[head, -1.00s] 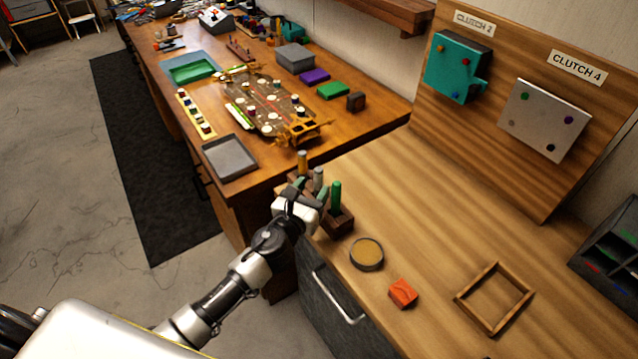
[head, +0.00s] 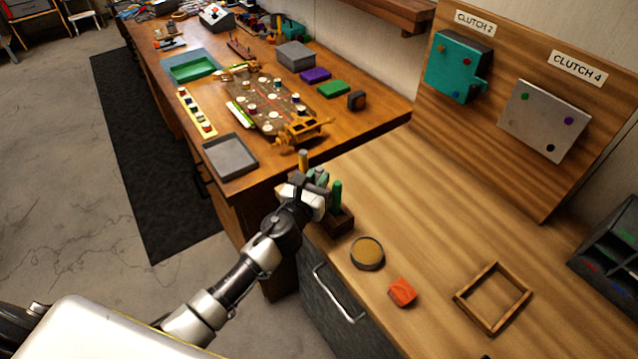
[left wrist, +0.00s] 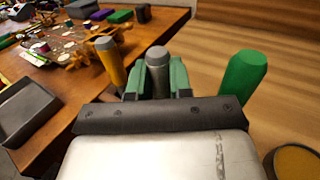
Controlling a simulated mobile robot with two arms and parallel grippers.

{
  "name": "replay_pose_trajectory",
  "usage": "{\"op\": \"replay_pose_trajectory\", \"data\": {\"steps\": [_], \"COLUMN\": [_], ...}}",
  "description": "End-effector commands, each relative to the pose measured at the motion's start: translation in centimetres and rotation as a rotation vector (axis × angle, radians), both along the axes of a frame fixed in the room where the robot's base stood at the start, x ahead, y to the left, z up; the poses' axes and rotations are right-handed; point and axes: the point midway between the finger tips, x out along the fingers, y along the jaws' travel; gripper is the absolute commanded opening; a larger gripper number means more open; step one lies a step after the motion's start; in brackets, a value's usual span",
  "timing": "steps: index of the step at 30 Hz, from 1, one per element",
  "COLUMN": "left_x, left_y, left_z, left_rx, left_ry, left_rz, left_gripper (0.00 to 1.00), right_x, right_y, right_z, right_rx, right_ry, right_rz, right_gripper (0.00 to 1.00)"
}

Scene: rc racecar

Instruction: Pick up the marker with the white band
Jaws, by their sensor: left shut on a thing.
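Three upright markers stand in a row at the counter's near-left corner. The yellow one with a grey cap is at the left in the left wrist view (left wrist: 110,62), the grey one (left wrist: 158,70) in the middle, and the green one (left wrist: 243,80) at the right. My left gripper (left wrist: 156,82) is shut on the grey marker, one green finger on each side. A white band cannot be made out clearly. In the head view my left gripper (head: 317,184) partly hides the markers and their dark wooden holder (head: 342,220). My right gripper is not in view.
A round tan-topped dish (head: 367,253), an orange block (head: 402,292) and a wooden frame (head: 493,298) lie on the light counter. A grey tray (head: 230,157) and a yellow clamp (head: 301,130) are on the darker bench beyond. The counter's middle is clear.

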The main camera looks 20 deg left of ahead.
Motion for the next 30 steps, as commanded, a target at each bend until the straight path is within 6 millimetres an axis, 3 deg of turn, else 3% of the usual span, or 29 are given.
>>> {"op": "replay_pose_trajectory", "data": {"steps": [8, 15, 30], "left_x": [0.0, -0.1, -7.5], "left_y": [0.1, 0.1, -3.6], "left_z": [1.2, 4.8, 9.0], "left_rx": [0.003, 0.003, -0.001], "left_ry": [-0.003, -0.005, -0.003], "left_rz": [-0.001, -0.001, -0.002], "left_gripper": [0.0, 0.0, 0.0], "right_x": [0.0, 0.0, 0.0], "right_y": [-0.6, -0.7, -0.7], "right_z": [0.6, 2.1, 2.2], "right_rx": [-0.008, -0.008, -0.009], "right_ry": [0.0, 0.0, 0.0], "right_rz": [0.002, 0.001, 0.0], "right_gripper": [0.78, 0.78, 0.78]}}
